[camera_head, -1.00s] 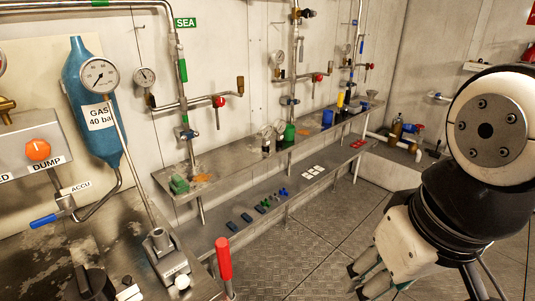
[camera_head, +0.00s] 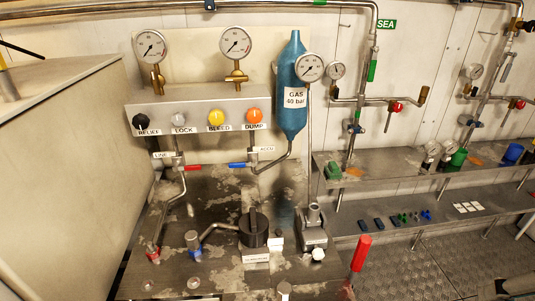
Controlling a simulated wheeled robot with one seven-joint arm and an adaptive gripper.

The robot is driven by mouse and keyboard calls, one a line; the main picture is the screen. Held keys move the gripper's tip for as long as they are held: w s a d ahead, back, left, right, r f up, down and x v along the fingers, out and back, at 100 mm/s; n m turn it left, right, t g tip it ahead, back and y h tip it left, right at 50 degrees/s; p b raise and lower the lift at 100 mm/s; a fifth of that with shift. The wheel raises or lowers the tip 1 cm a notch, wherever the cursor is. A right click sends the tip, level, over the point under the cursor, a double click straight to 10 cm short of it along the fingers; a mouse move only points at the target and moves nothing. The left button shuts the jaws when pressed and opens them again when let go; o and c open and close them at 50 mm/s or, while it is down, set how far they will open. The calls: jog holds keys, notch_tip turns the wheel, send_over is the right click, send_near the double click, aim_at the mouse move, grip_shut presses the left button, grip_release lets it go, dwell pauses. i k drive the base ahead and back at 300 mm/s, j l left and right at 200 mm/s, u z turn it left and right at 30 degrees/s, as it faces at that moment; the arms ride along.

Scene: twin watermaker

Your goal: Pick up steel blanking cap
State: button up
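I cannot single out the steel blanking cap with certainty. A small pale metal piece (camera_head: 284,288) with a round top stands at the front edge of the stained steel bench (camera_head: 185,248). A steel fitting with a blue collar (camera_head: 193,242) stands on the bench at left, by a bent pipe. Only a dark tip of what looks like my gripper (camera_head: 518,286) shows at the bottom right corner, well away from the bench. Its fingers are mostly cut off, so their opening and any load are hidden.
A black round knob (camera_head: 254,229) and a hand pump (camera_head: 313,232) stand on the bench. A red handle (camera_head: 361,253) rises by its right end. The valve panel (camera_head: 200,110) and blue gas bottle (camera_head: 293,90) are behind. Shelves (camera_head: 400,226) line the right; the plate floor there is open.

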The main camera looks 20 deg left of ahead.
aim_at(192, 237)
jog(key=i+j+u, duration=0.1)
jog(key=u, duration=1.25)
jog(key=k, duration=0.15)
jog(key=i, duration=0.15)
